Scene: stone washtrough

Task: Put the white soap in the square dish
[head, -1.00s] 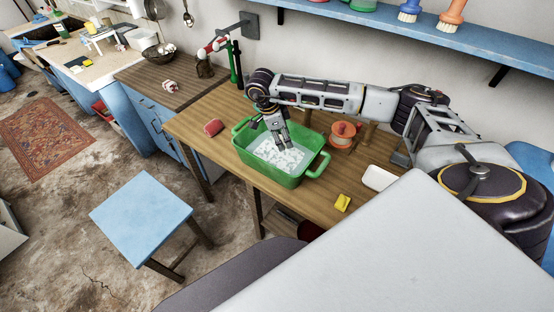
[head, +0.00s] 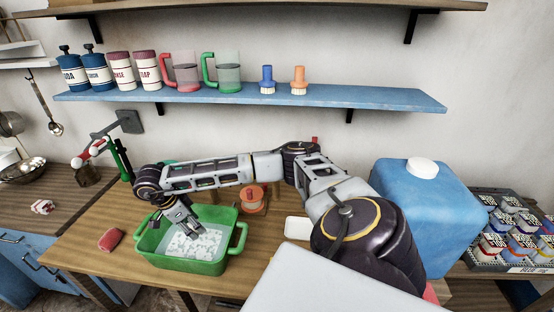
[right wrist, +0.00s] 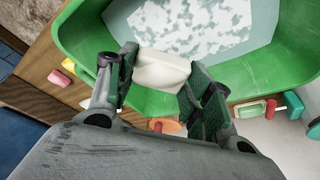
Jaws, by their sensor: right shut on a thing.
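My right gripper (head: 192,224) is over the green tub (head: 239,243), reaching down toward its cloudy, foamy water. In the right wrist view the gripper (right wrist: 160,78) is shut on the white soap (right wrist: 161,71), a pale block between its two fingertips. The tub (right wrist: 75,37) and its water show behind it. In the head view I cannot make out the soap. A pale, square-looking dish (head: 297,228) lies on the wooden table to the right of the tub, partly beside my arm. My left gripper is not in view.
A red block (head: 110,239) lies left of the tub. An orange spool (head: 253,199) stands behind it, near the dish. A big blue container (head: 428,213) stands at right. A blue shelf (head: 345,98) with mugs, canisters and brushes hangs above.

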